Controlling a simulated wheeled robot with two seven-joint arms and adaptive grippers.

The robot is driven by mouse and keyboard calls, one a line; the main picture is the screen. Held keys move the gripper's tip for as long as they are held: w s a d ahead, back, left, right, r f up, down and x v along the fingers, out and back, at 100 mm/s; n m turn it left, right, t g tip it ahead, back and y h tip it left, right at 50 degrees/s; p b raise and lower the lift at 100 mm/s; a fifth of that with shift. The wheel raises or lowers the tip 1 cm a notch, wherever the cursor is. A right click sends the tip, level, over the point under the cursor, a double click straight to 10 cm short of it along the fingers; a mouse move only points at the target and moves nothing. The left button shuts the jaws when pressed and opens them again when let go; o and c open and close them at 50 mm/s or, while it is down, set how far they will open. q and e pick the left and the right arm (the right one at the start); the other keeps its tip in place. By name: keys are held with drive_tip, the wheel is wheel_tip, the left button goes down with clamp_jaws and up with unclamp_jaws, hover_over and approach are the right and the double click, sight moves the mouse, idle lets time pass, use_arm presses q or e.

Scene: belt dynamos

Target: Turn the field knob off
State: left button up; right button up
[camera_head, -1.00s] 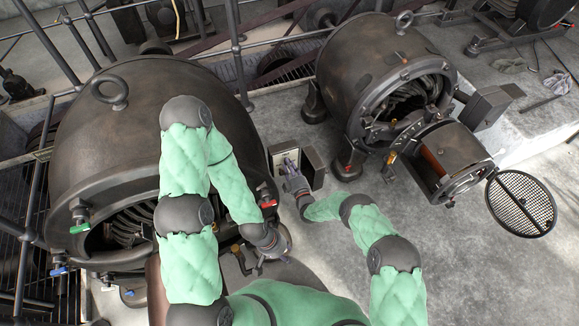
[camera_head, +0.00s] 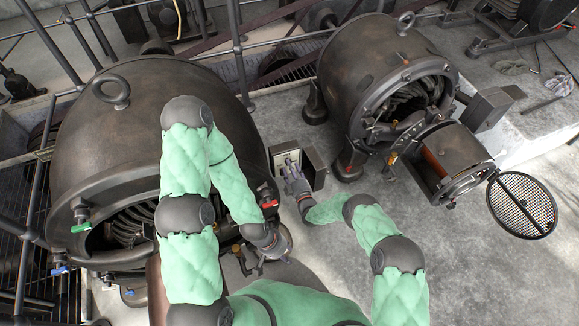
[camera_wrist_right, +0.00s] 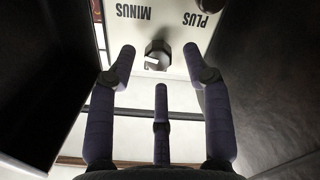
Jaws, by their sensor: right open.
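The field knob (camera_wrist_right: 157,56) is dark and faceted with a white mark, on a pale panel (camera_wrist_right: 172,20). The panel's words MINUS and PLUS appear upside down in the right wrist view. My right gripper (camera_wrist_right: 160,62) is open, its two upper fingertips on either side of the knob and the third finger below it. I cannot tell whether any finger touches the knob. In the head view, my right gripper (camera_head: 291,166) is at the small open box (camera_head: 315,164), and the knob cannot be made out. My left gripper (camera_head: 283,247) is by the left dynamo's lower right; its fingers are unclear.
A large dynamo (camera_head: 140,120) stands at left, with a red-handled valve (camera_head: 270,204) near my left arm. A second dynamo (camera_head: 365,60) stands right of the box. Dark box walls (camera_wrist_right: 285,80) flank my right gripper. Bare floor (camera_head: 470,275) lies at lower right.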

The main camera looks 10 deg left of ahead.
drive_tip(key=v, duration=1)
drive_tip(key=shift+s+d, duration=0.2)
drive_tip(key=shift+s, duration=0.05)
